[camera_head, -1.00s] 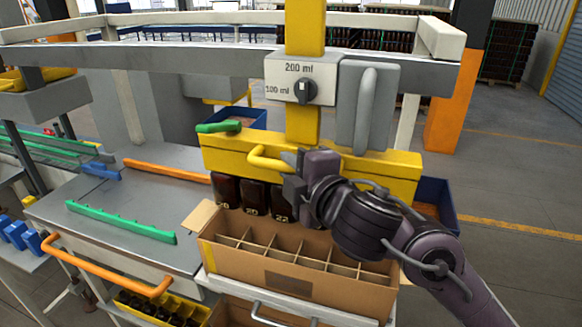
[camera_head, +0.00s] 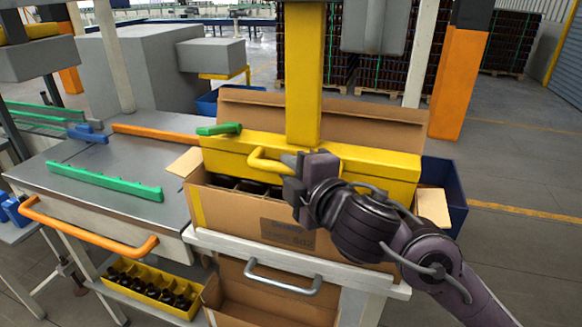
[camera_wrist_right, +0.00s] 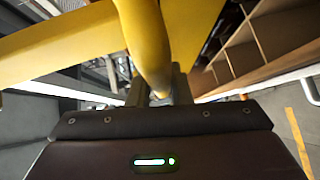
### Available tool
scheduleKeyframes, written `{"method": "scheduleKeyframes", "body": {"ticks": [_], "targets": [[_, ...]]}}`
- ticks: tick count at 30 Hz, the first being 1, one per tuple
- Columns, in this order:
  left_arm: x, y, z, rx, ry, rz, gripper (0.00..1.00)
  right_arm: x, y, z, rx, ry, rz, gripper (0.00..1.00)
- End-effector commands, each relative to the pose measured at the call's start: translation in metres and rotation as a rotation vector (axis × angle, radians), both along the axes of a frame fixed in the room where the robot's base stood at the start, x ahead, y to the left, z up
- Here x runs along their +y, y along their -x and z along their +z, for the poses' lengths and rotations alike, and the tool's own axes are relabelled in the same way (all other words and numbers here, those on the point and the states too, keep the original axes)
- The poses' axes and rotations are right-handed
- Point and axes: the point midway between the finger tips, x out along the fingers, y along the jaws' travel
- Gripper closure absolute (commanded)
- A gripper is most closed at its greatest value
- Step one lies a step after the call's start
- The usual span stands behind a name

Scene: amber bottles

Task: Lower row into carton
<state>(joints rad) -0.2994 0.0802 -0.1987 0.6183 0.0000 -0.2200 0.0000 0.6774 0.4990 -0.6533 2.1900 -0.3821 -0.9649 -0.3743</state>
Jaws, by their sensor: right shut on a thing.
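My right gripper (camera_head: 291,166) is shut on the yellow handle (camera_head: 258,161) at the front of a wide yellow beam (camera_head: 372,172). In the right wrist view the handle (camera_wrist_right: 146,45) runs down between the fingers (camera_wrist_right: 155,94). The beam hangs on a yellow upright (camera_head: 303,75) and sits low over the open brown carton (camera_head: 235,222), about at its rim. Only dark bits of the bottles (camera_head: 243,186) show under the beam; most are hidden by the carton wall. Whether they touch the carton floor cannot be seen. My left gripper is not in view.
A green lever (camera_head: 219,129) sits on the beam's left end. A steel table (camera_head: 100,165) with a green toothed rail (camera_head: 105,181) stands left. A yellow crate of dark bottles (camera_head: 150,293) and another open carton (camera_head: 270,297) are below. A blue bin (camera_head: 442,185) is at right.

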Motion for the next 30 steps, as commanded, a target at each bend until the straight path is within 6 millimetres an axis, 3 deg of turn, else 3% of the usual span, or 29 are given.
{"method": "scheduleKeyframes", "body": {"ticks": [1, 3, 14, 15, 20, 30], "targets": [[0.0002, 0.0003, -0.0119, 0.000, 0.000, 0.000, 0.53, 0.0001, 0.0000, -0.0129, 0.001, 0.003, 0.001, 1.00], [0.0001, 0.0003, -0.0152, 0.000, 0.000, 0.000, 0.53, 0.0001, 0.0000, -0.0164, 0.000, 0.002, 0.000, 1.00], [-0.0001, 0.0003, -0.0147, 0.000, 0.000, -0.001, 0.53, 0.0000, -0.0001, -0.0166, 0.001, 0.003, 0.001, 1.00], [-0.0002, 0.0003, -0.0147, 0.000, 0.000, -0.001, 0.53, 0.0000, -0.0001, -0.0166, 0.001, 0.003, 0.000, 0.81], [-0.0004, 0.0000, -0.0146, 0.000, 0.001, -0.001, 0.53, -0.0001, -0.0001, -0.0161, 0.000, 0.002, -0.001, 0.60], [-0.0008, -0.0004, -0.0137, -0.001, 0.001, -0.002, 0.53, -0.0025, 0.0042, -0.0146, 0.000, 0.000, 0.000, 0.60]]}}
